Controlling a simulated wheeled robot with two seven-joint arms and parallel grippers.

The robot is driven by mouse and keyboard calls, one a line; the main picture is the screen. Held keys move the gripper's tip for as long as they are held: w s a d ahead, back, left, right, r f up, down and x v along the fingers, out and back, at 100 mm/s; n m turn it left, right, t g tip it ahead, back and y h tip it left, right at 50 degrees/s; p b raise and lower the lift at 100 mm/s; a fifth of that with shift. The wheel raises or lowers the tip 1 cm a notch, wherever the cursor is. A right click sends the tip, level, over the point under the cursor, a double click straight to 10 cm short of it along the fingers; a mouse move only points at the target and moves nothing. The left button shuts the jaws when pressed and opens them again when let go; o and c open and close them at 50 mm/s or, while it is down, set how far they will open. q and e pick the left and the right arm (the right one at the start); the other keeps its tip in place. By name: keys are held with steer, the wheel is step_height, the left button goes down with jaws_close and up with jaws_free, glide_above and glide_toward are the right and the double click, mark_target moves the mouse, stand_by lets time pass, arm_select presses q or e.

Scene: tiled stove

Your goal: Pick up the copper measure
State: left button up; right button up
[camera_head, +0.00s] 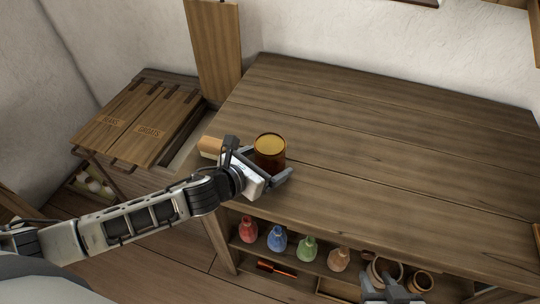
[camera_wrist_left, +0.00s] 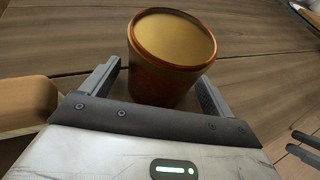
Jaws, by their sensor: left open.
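The copper measure (camera_head: 270,155) is a brown-orange round cup standing upright near the left front of the wooden table top. In the left wrist view the measure (camera_wrist_left: 165,60) shows its round rim and a yellowish inside or top; I cannot tell which. My left gripper (camera_head: 262,162) is open, with one finger on each side of the measure. In the left wrist view gaps show beside the fingers, and the palm hides the measure's lowest part. My right gripper (camera_head: 390,287) is at the bottom edge of the head view, low in front of the table, its fingers apart and nothing seen between them.
A light wooden piece (camera_head: 210,146) lies left of my left gripper at the table's edge. Red (camera_head: 249,230), blue (camera_head: 277,240) and green (camera_head: 307,248) bottles and pots (camera_head: 420,281) stand on the shelf below. Lidded wooden bins (camera_head: 135,115) are at the left. The table top (camera_head: 400,150) is clear rightward.

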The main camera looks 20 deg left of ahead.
arm_select(q)
steer(key=shift+c, duration=0.4)
steer(key=c, duration=1)
steer(key=shift+c, duration=0.8)
steer(key=shift+r, duration=0.15)
